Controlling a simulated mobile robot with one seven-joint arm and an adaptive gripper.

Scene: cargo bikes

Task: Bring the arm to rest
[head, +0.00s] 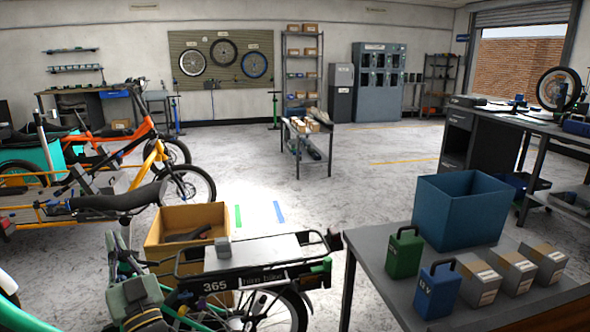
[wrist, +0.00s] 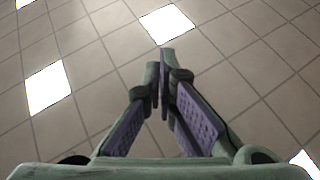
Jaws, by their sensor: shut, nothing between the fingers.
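My gripper (wrist: 161,78) shows in the wrist view with its green-and-purple fingers together at the tips and nothing between them. It points at a tiled ceiling (wrist: 225,85) with bright square light panels (wrist: 167,23). In the head view, grey-green parts at the lower left, in front of the nearest bike, look like my arm's end, fingers up; the outline blends with the bike frame.
At right, a grey table (head: 385,292) holds a blue bin (head: 462,212), a green can (head: 404,253), a blue can (head: 438,290) and several cartons.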

